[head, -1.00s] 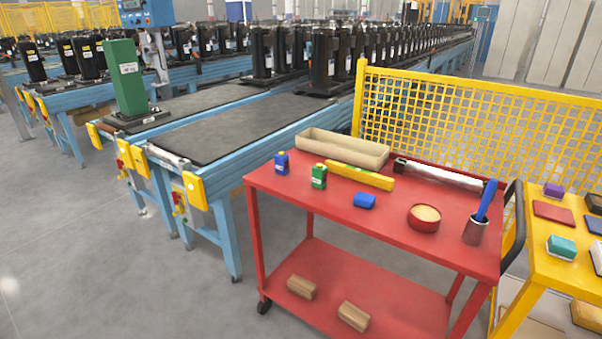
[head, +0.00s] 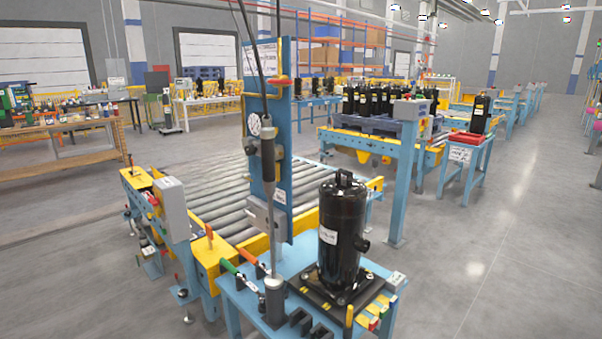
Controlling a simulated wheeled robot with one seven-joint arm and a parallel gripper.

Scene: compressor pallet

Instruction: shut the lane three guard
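I see nothing in the head view that I can identify as the lane three guard, and no readable lane number. A roller conveyor (head: 225,197) with yellow side parts runs behind a blue workstation; no guard across it can be made out. My gripper is not in view.
A black compressor (head: 342,232) stands on a base plate on the blue workstation in front. A blue upright panel (head: 265,140) with hanging hoses rises beside it. Another blue stand (head: 466,165) is farther back. Open grey floor (head: 490,250) lies to the right.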

